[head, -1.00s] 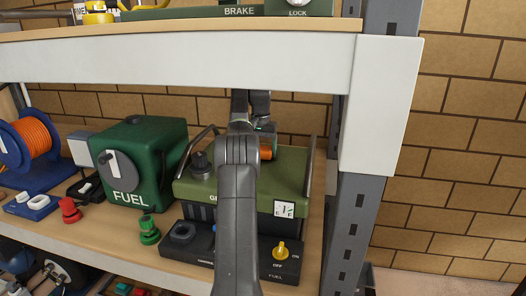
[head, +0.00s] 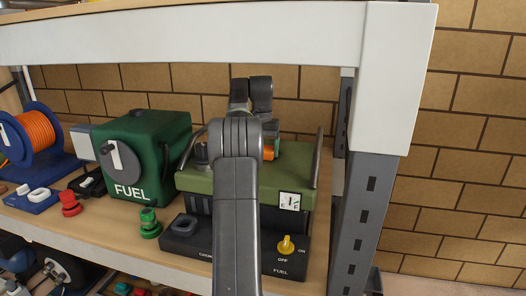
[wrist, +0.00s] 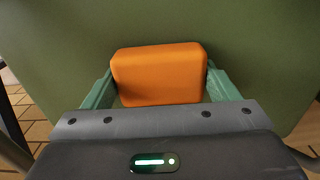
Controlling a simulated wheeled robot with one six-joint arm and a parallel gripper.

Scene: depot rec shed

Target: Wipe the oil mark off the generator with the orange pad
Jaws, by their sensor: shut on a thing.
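The green generator (head: 289,187) stands on the shelf behind my arm, with its gauge and yellow fuel knob at the front right. My gripper (head: 270,150) is over the generator's top, mostly hidden behind my arm in the head view. In the wrist view my gripper (wrist: 160,85) is shut on the orange pad (wrist: 160,74), one green finger on each side. The pad lies close over the green generator surface (wrist: 240,40); I cannot tell whether it touches. A bit of the pad (head: 269,154) shows in the head view. No oil mark is visible.
A green fuel box (head: 145,160) stands left of the generator, with an orange cable reel (head: 35,135) beyond it. A green cap (head: 149,224) and red cap (head: 69,204) lie in front. A grey shelf post (head: 362,220) stands right. The upper shelf (head: 200,35) hangs overhead.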

